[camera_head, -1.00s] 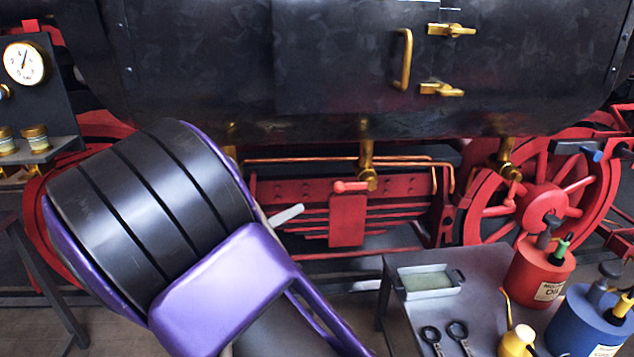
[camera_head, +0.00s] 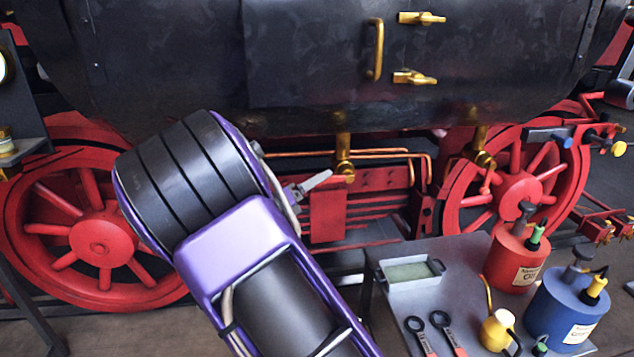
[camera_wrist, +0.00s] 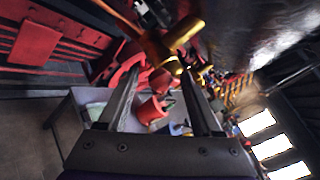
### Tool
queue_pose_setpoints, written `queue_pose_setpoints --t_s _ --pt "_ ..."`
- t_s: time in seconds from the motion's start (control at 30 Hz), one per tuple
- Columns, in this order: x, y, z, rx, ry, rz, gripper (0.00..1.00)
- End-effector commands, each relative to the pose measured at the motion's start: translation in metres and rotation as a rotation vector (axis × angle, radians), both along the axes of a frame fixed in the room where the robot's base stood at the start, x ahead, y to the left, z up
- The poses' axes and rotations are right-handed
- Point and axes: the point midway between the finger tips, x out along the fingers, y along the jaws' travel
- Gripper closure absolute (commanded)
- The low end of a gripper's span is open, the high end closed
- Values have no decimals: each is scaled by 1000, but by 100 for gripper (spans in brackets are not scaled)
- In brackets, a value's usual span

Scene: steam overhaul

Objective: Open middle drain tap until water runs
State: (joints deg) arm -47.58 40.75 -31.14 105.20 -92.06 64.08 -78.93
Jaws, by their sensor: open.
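The middle drain tap (camera_head: 343,152) is brass and hangs under the black boiler casing in the head view. Its lower body is just right of my gripper's visible fingertip, and its red handle is not clearly visible there. My gripper (camera_head: 312,186) is open, reaching right toward the tap; touching or apart I cannot tell. In the wrist view my two fingers (camera_wrist: 162,62) stand apart, with a brass tap (camera_wrist: 183,33) near their tips. A red part (camera_wrist: 160,79) shows between them; I cannot tell whether it is the handle. I see no water running.
Another brass tap (camera_head: 481,148) hangs to the right, before a red wheel (camera_head: 519,188). Copper pipes (camera_head: 395,153) run behind the middle tap. A grey table (camera_head: 395,300) at the lower right bears a tray (camera_head: 410,271), a red oil can (camera_head: 515,262) and a blue can (camera_head: 565,315).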

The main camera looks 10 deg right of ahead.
Motion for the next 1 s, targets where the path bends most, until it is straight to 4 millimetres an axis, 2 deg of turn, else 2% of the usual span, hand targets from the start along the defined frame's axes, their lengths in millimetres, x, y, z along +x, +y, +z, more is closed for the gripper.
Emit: queue_pose_setpoints --t_s 0.13,0.43,0.8,1.0 --pt "7 -8 0 0 0 -1 34" --pt "8 -10 0 0 0 0 34" --pt "8 -9 -1 0 2 1 100" --pt "8 -8 -2 3 3 3 100"
